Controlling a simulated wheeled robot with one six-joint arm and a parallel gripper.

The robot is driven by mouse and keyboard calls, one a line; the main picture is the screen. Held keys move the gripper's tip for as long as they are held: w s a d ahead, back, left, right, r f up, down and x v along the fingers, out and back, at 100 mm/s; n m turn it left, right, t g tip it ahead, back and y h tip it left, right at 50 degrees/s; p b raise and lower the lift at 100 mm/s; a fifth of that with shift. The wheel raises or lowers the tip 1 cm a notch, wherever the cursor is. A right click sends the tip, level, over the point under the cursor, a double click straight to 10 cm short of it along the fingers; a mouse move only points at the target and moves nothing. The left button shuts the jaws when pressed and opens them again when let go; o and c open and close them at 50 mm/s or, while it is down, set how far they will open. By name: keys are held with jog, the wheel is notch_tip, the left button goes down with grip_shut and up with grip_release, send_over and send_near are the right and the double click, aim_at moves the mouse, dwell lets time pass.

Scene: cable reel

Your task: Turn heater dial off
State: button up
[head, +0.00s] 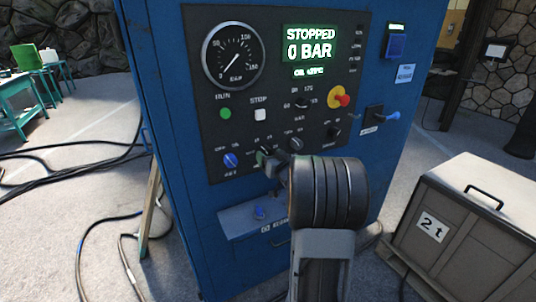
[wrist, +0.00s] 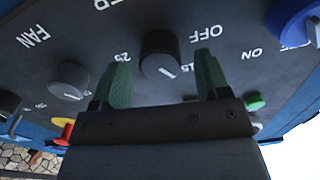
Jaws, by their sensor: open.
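The heater dial (wrist: 160,58) is a dark round knob on the panel, in the middle of the wrist view. Its white pointer line slants to the lower right, away from the OFF label at the upper right. Part of the heading above the dial is cut off by the frame edge. My gripper (wrist: 163,72) is open, with one green finger on each side of the dial; I cannot tell whether they touch it. In the head view my gripper (head: 270,157) is at the panel's lower middle and mostly hides the dial.
The fan knob (wrist: 69,80) is close beside one finger; a blue switch (head: 231,160) is on the other side. The red emergency button (head: 339,97), green button (head: 225,113) and white button (head: 260,115) sit above. The display (head: 310,46) reads STOPPED, 0 BAR. A crate (head: 475,240) stands at right.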

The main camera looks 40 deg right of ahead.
jog(key=shift+w+d, duration=0.15)
jog(key=shift+w, duration=0.75)
jog(key=shift+c, duration=0.2)
jog(key=c, duration=0.9)
